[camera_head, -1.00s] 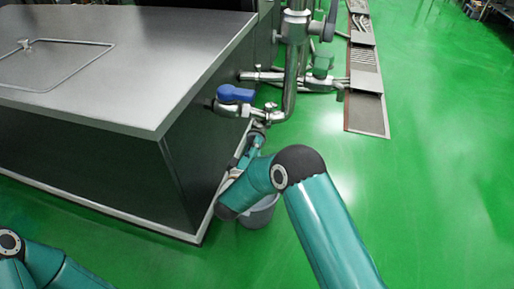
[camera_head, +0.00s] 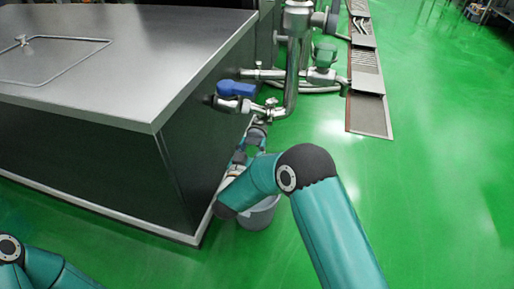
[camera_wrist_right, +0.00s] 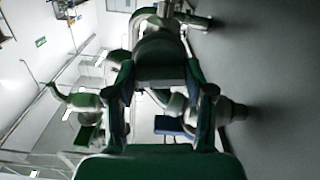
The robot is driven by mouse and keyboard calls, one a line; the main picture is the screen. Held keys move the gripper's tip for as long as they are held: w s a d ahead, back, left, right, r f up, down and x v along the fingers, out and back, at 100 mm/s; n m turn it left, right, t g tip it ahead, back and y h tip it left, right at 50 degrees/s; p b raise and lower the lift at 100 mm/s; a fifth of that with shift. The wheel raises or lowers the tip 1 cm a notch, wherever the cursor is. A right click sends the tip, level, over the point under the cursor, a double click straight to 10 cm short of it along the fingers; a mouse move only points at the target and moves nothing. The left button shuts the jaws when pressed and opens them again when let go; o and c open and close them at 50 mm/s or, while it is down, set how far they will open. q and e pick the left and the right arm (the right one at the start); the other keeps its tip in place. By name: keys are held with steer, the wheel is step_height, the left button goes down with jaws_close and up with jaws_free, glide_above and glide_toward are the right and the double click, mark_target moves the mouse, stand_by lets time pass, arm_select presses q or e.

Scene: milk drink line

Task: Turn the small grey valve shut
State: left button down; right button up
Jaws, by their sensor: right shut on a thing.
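The small grey valve (camera_head: 271,103) sits on the steel pipe below the blue-handled valve, beside the cabinet's corner. My right gripper (camera_head: 259,124) reaches up to it from below and is shut on it, though the handle is largely hidden by the fingers. In the right wrist view my right gripper (camera_wrist_right: 165,75) has its two fingers on either side of a dark fitting at the pipe. Only part of my left arm shows at the lower left; its gripper is out of the picture.
A blue-handled valve (camera_head: 236,90) is just above left, and a green-topped valve (camera_head: 325,54) is to the right. A grey bucket (camera_head: 260,214) stands on the floor under my right arm. The steel cabinet (camera_head: 110,55) fills the left. Green floor is clear at right.

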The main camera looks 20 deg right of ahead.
steer(key=shift+a+f+m+b, duration=0.15)
steer(key=shift+m+b, duration=0.3)
steer(key=shift+m, duration=0.45)
steer(key=o, duration=1.2)
steer(key=shift+r, duration=0.25)
steer(key=shift+c, duration=0.2)
steer(key=shift+s, duration=0.1)
steer(key=v, duration=1.2)
steer(key=shift+f, duration=0.1)
